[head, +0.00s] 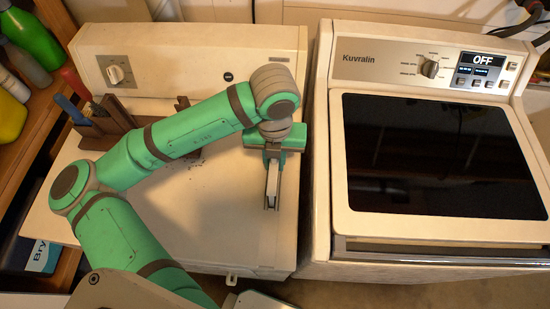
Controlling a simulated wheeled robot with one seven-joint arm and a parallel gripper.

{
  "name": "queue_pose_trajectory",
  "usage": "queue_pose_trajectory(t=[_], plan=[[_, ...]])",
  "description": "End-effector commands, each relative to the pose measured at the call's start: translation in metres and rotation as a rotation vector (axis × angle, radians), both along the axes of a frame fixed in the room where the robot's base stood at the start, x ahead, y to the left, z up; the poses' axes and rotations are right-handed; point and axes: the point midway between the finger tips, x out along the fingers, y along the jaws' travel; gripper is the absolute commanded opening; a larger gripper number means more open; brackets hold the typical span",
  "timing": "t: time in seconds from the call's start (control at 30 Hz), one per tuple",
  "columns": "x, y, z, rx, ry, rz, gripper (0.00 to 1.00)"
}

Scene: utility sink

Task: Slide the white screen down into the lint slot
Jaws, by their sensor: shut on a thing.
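My gripper (271,203) points down over the right part of the left machine's white top. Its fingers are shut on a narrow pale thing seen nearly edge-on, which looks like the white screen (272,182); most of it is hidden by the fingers. I cannot tell whether it touches the top. I cannot make out the lint slot; my green arm covers part of the white top (215,235) and the gripper covers the area under it.
A brown wooden holder (108,122) with blue- and red-handled tools stands at the top's back left. A control panel with a knob (115,75) rises behind. The right machine (440,155) has a dark glass lid and reads OFF. Bottles (32,38) stand on the left shelf.

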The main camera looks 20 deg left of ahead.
Motion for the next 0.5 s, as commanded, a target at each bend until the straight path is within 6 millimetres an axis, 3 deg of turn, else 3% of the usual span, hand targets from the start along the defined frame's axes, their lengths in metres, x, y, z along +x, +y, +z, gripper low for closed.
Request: queue_pose_trajectory(t=[0.5], plan=[[-0.0005, 0.0022, -0.0109, 0.000, 0.000, 0.006, 0.00]])
